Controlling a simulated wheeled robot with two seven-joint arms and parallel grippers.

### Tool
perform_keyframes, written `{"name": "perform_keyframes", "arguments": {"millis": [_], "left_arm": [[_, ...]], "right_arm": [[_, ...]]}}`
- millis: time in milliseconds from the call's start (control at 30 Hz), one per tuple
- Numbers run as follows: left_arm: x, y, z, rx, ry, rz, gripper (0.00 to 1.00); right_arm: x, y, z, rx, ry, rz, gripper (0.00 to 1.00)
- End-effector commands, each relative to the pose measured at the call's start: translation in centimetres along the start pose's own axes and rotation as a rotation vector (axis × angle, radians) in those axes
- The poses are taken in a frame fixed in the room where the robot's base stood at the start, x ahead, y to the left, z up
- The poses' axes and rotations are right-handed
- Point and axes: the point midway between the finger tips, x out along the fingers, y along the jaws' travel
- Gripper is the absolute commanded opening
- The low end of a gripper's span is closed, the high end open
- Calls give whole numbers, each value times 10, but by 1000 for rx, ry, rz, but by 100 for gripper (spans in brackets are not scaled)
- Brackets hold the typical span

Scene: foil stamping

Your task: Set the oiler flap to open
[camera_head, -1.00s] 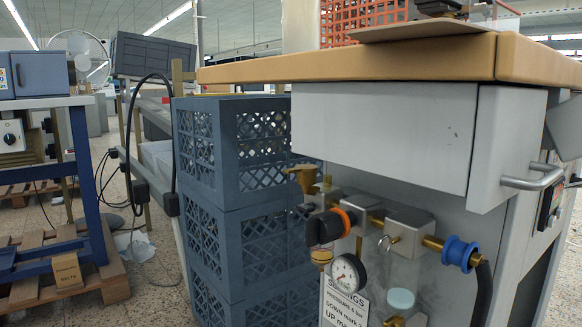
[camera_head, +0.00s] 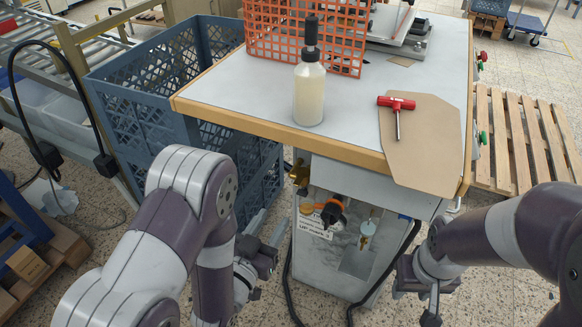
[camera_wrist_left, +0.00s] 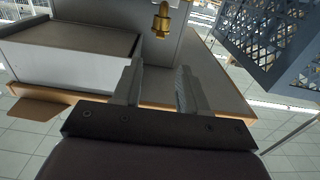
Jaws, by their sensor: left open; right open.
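The air unit sits under the bench top in the head view, with a black knob with an orange ring (camera_head: 333,211), a brass valve (camera_head: 299,173) and a small fitting with a pale round cap (camera_head: 368,229). I cannot make out an oiler flap. My left gripper (camera_head: 268,228) is open and empty, left of the air unit and apart from it. In the left wrist view its spread fingers (camera_wrist_left: 158,88) show, with a brass fitting (camera_wrist_left: 161,20) beyond them. My right gripper (camera_head: 418,300) is open, low to the right of the cabinet.
The bench top (camera_head: 250,95) carries a bottle (camera_head: 309,92), an orange basket (camera_head: 280,40) and a red-handled tool (camera_head: 397,112) on a brown board (camera_head: 420,150). Blue crates (camera_head: 150,85) stand left of the cabinet. A settings sign (camera_head: 314,226) hangs below the knob. A pallet (camera_head: 520,135) lies right.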

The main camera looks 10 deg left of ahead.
Motion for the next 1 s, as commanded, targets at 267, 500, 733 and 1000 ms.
{"name": "perform_keyframes", "arguments": {"millis": [267, 500, 733, 1000], "left_arm": [[70, 0, 2, 0, 4, 1, 43], [110, 0, 2, 0, 1, -1, 43], [117, 0, 2, -1, -1, -1, 43], [117, 0, 2, 0, -1, -1, 0]], "right_arm": [[3, 0, 0, 0, 0, 0, 43], [5, 0, 0, 0, 0, 0, 43], [5, 0, 0, 0, 0, 0, 43], [5, 0, 0, 0, 0, 0, 43]]}}
